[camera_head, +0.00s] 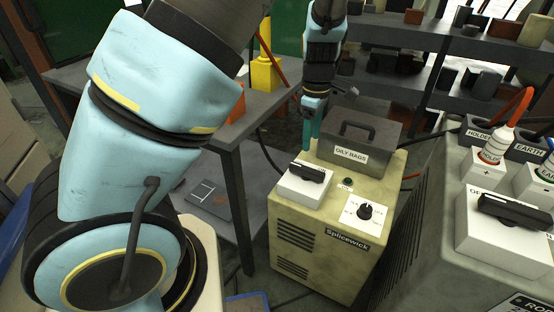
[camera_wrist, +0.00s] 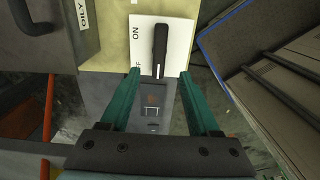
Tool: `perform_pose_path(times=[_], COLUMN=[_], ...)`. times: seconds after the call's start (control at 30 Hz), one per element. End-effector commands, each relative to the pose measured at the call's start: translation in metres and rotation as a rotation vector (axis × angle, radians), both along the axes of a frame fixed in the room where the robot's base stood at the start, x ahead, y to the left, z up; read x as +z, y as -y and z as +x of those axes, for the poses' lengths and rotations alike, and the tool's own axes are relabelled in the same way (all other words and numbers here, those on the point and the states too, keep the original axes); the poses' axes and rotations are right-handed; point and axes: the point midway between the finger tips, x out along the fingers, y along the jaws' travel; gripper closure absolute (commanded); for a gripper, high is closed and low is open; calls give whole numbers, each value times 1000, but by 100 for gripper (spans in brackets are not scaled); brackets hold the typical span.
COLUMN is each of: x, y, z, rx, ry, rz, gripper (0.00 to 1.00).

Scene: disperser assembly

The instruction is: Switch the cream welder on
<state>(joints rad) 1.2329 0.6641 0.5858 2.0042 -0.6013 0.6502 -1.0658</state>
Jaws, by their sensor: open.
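The cream welder (camera_head: 315,235), labelled Splicewick, stands on the floor in the middle of the head view. Its switch is a black lever (camera_head: 308,172) on a white box (camera_head: 300,188) at the top left. In the wrist view the lever (camera_wrist: 160,45) lies along the white plate (camera_wrist: 178,40), beside an ON mark and a partly hidden lower mark that looks like OFF. A small dark green lamp (camera_head: 348,181) sits right of the switch. My gripper (camera_head: 311,140) is open above the switch's far side. In the wrist view its teal fingertips (camera_wrist: 159,76) flank the lever's lower end, apart from it.
A dark grey OILY RAGS box (camera_head: 366,137) with a handle stands on the welder, close to my gripper. A dial (camera_head: 365,211) is on the welder's front right. A grey machine (camera_head: 440,215) with a similar switch stands at right. A table (camera_head: 235,150) stands behind left.

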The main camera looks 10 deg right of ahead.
Motion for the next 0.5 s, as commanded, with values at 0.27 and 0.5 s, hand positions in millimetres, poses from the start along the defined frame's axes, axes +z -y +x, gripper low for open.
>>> perform_pose_path(times=[0.27, 0.5], x=[-28, -73], y=[3, 3], z=[-1, -1], rx=[10, 9], ry=[1, -2], rz=[4, 3], gripper=[38, 38])
